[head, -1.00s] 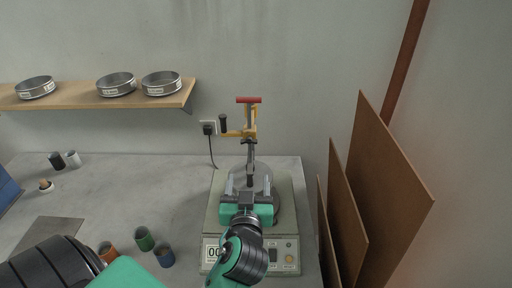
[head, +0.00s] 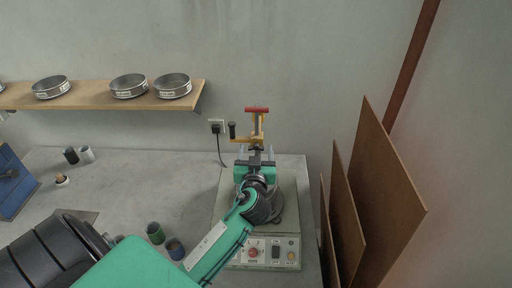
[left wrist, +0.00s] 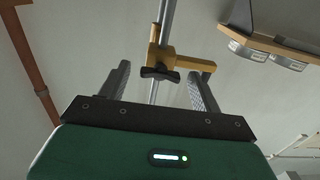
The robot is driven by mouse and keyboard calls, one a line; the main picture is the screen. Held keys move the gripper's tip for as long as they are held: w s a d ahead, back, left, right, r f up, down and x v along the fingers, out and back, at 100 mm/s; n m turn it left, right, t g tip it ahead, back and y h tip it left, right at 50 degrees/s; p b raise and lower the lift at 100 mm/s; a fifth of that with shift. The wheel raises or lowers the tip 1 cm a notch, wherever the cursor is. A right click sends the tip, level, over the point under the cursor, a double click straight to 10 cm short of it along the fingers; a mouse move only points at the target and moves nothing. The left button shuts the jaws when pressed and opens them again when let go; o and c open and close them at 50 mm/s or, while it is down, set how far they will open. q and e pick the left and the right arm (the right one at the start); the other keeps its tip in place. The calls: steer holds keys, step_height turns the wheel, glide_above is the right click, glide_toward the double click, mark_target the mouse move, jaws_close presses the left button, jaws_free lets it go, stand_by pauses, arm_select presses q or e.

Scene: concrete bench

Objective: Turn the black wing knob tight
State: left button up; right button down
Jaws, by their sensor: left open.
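The black wing knob (left wrist: 160,73) sits on the yellow clamp (left wrist: 177,61) on an upright metal rod in the left wrist view. It also shows small in the head view (head: 256,148), just beyond my left gripper. My left gripper (left wrist: 160,80) is open, with one finger on each side of the knob in the picture. In the head view my left gripper (head: 256,155) points away toward the rod, over the machine. I cannot tell whether the fingers reach the knob in depth. My right gripper is not in view.
The rod stands behind a machine with a control panel (head: 264,252); a red handle (head: 257,110) tops it. Brown boards (head: 350,215) lean close on the right. A wooden shelf (head: 100,101) holds metal sieves at left. Small cups (head: 155,233) stand on the concrete bench (head: 160,180).

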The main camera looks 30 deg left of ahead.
arm_select(q)
steer(key=shift+w+a, duration=0.1)
steer(key=shift+c, duration=0.3)
steer(key=c, duration=0.9)
